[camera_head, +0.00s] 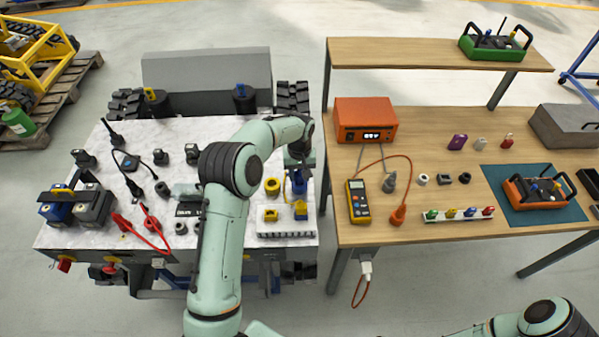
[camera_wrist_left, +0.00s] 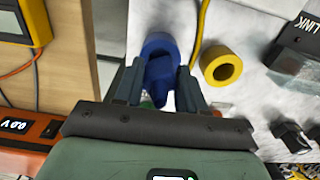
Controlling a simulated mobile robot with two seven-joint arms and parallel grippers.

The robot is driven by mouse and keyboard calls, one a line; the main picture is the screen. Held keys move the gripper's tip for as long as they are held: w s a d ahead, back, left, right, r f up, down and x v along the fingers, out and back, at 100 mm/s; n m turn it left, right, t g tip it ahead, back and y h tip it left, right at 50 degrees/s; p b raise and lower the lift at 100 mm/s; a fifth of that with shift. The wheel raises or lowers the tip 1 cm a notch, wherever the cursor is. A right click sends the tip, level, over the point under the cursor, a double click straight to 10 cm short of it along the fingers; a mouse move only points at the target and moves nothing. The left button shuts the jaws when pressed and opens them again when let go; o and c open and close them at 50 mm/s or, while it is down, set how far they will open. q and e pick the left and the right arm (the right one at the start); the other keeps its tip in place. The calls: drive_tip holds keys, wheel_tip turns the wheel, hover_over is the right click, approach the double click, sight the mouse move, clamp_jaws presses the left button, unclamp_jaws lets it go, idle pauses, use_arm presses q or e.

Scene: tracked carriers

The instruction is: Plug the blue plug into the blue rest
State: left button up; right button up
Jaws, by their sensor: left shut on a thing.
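My left gripper (camera_head: 299,168) points down over the right edge of the white-topped carrier. In the left wrist view its fingers (camera_wrist_left: 160,82) are shut on the blue plug (camera_wrist_left: 161,84). The round blue rest (camera_wrist_left: 158,42) shows directly behind the plug in that view, and the two overlap. I cannot tell whether the plug is inside the rest or just above it. In the head view the blue shape (camera_head: 298,184) sits under the gripper, partly hidden by it. My right gripper is out of view.
A yellow ring-shaped rest (camera_head: 271,186) stands close left of the blue one. A white strip with yellow parts (camera_head: 287,228) lies in front. The wooden table (camera_head: 440,215) with an orange meter box (camera_head: 365,119) and yellow multimeter (camera_head: 358,202) is across a gap to the right.

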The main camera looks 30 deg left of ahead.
use_arm(q)
drive_tip(key=shift+f, duration=0.55)
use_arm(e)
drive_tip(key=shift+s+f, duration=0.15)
use_arm(q)
drive_tip(key=o, duration=1.1)
wheel_tip(320, 180, up, 12)
drive_tip(key=shift+w+r+p, duration=0.1)
drive_tip(key=shift+r+p, duration=0.1)
drive_tip(key=shift+p, duration=0.15)
drive_tip(key=shift+r, duration=0.45)
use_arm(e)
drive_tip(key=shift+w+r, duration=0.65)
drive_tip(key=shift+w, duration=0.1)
